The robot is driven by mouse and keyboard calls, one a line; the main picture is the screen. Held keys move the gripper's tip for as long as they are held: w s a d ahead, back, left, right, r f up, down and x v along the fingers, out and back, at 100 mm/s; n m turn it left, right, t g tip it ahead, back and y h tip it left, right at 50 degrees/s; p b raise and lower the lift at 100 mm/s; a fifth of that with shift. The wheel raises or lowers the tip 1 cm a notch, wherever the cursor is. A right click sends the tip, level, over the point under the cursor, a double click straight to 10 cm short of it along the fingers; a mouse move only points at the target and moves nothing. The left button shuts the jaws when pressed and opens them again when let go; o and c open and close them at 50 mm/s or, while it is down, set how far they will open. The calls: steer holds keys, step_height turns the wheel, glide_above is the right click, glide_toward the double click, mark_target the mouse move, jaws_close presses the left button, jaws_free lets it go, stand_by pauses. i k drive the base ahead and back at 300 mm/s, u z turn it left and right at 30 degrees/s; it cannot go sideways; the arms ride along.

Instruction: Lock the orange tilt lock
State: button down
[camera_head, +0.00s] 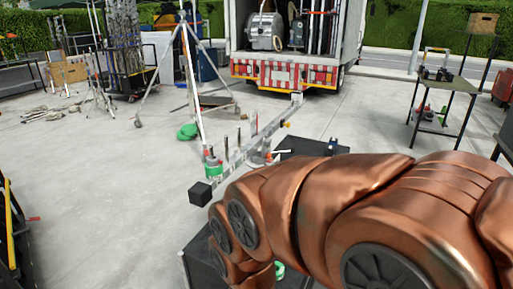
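A long pale rail (250,146) runs diagonally over the middle of the floor, with a black block (200,194) at its near end. A small orange-yellow part (285,124) shows near the rail's far half; it is too small to tell whether this is the orange tilt lock or how it is set. A red part above a green ring (213,171) sits by the near end. My copper arm fills the lower right and covers what lies behind it. My gripper is not in view.
A truck (285,74) with an open back stands behind, loaded with gear. A tall light stand (190,80) rises left of the rail. A black case (305,146) is beside my arm. A small table (448,83) stands at right. The left floor is mostly clear.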

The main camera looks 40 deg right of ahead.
mark_target(268, 140)
steer(key=u, duration=0.8)
steer(key=k, duration=0.85)
steer(key=z, duration=1)
steer(key=i, duration=0.45)
steer(key=u, duration=0.1)
